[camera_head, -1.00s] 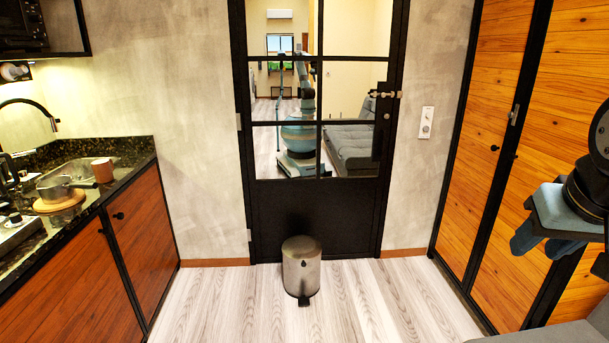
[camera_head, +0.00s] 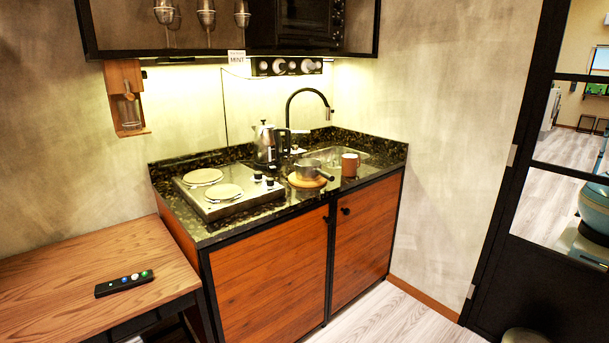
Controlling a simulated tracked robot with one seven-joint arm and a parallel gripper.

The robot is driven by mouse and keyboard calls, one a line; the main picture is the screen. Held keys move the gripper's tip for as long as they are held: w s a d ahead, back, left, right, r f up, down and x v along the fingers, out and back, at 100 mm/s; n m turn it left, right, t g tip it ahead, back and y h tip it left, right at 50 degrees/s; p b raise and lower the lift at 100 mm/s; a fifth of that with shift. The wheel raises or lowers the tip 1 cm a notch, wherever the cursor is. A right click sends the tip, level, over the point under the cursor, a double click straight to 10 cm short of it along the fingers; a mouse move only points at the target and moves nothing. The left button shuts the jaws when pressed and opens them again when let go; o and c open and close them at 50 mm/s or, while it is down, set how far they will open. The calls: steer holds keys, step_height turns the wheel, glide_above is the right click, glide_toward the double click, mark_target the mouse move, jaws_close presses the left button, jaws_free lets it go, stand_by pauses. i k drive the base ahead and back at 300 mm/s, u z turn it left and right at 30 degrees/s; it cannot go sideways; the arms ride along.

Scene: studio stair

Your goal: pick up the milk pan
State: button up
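The milk pan (camera_head: 308,169) is a small grey metal pan with a dark handle pointing right. It sits upright on a round wooden board (camera_head: 306,182) on the dark granite counter, near the front edge and left of the sink. A brown mug (camera_head: 350,164) stands close to the right of its handle. My gripper is not in this view.
A silver kettle (camera_head: 266,146) stands behind and left of the pan. A two-plate hob (camera_head: 228,191) is at the counter's left. The sink (camera_head: 339,156) lies behind the mug. A wooden table (camera_head: 70,283) with a remote (camera_head: 124,284) is front left. Floor (camera_head: 385,320) shows at lower right.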

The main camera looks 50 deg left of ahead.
mark_target(306, 169)
steer(key=u, duration=0.45)
steer(key=i, duration=1)
steer(key=u, duration=0.95)
steer(key=i, duration=0.8)
steer(key=u, duration=0.15)
steer(key=k, duration=0.5)
steer(key=u, duration=0.25)
steer(key=i, duration=0.9)
steer(key=z, duration=0.05)
